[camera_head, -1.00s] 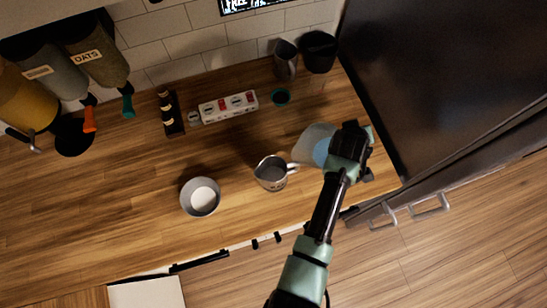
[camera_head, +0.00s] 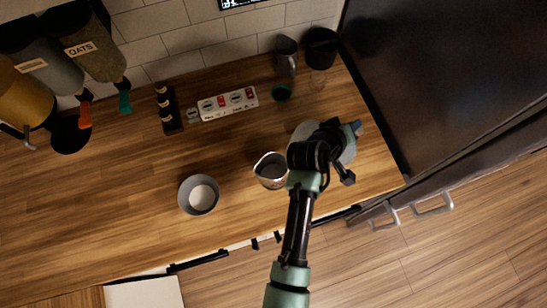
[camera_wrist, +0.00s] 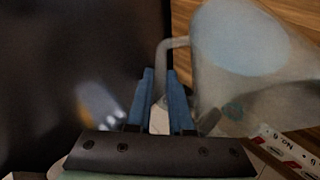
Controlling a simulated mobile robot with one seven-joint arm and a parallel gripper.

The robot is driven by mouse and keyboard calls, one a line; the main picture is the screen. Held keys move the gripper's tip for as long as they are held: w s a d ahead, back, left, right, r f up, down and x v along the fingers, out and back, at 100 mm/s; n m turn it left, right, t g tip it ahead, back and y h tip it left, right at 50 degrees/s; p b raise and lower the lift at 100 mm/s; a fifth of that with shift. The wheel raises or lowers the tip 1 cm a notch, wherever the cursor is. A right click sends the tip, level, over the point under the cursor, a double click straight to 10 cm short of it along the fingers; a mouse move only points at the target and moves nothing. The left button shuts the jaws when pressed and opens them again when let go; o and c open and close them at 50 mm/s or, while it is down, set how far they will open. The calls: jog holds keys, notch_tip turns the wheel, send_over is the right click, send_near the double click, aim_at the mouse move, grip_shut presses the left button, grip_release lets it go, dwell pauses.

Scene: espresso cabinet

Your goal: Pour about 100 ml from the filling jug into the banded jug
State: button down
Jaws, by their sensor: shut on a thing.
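My gripper (camera_wrist: 160,88) is shut on the grey handle of a translucent jug, the filling jug (camera_wrist: 225,75). Pale blue liquid shows inside it. In the head view my gripper and wrist cover most of this jug (camera_head: 349,152), held above the right part of the counter. A small metal-looking jug (camera_head: 268,169), likely the banded jug, stands just left of my wrist. Its right side is partly hidden by my arm, and I cannot make out a band. I cannot see any stream between the jugs.
A grey bowl with white contents (camera_head: 199,194) stands to the left on the wooden counter (camera_head: 120,190). A dark tall cabinet (camera_head: 430,80) bounds the right.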

jog(key=shift+s+a+r+n+t+h+b, duration=0.25)
jog(key=shift+a+r+t+h+b, duration=0.15)
jog(key=shift+a+r+h+b, duration=0.55)
jog(key=shift+s+a+r+n+t+h+b, duration=0.15)
jog(key=shift+s+a+r+t+h+b, duration=0.2)
jog(key=shift+a+r+h+b, duration=0.6)
dwell(5.0)
jog(key=shift+w+d+r+y, duration=0.1)
jog(key=shift+d+y, duration=0.15)
jog(key=shift+y, duration=0.15)
